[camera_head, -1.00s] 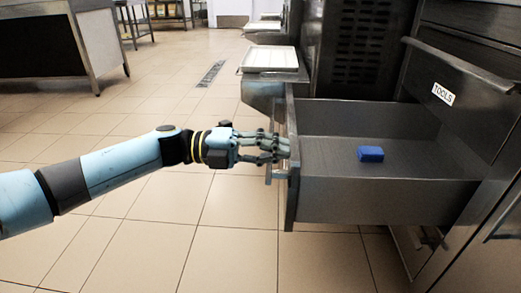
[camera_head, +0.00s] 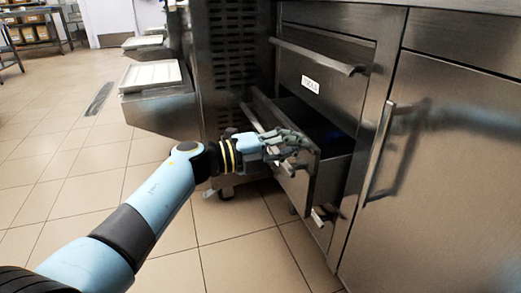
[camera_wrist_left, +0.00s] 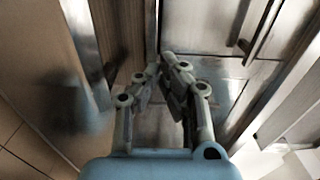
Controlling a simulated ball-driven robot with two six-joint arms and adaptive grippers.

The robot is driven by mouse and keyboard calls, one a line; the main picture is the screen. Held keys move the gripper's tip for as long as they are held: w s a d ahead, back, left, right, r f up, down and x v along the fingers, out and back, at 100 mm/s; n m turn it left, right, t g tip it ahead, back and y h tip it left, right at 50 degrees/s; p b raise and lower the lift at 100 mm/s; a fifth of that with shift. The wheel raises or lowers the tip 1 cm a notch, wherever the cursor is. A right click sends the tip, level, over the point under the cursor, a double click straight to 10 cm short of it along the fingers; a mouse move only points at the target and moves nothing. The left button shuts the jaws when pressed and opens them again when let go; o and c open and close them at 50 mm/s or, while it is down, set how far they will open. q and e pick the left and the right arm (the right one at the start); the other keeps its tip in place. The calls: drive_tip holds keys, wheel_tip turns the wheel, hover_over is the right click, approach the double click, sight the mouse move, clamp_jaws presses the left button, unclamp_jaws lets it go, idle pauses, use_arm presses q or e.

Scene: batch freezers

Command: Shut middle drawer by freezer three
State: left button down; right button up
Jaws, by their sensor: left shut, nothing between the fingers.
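The middle drawer (camera_head: 325,180) is a dark steel drawer below the drawer labelled TOOLS. It is partly open, with a dark gap behind its front panel. My left gripper (camera_head: 298,146) is shut and empty, with its fingers at the front panel of the drawer near its handle. I cannot tell whether they press on it. In the left wrist view the fingers (camera_wrist_left: 165,68) come together in front of blurred steel surfaces. My right gripper is not in view.
The TOOLS drawer (camera_head: 322,70) above is shut. A steel cabinet door (camera_head: 455,170) with a long handle stands to the right. A freezer (camera_head: 229,60) with a vented side stands to the left, by a white tray (camera_head: 150,75). The tiled floor at left is clear.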

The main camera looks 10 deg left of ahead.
use_arm(q)
drive_tip(key=x, duration=0.6)
drive_tip(key=shift+w, duration=0.1)
idle(0.3)
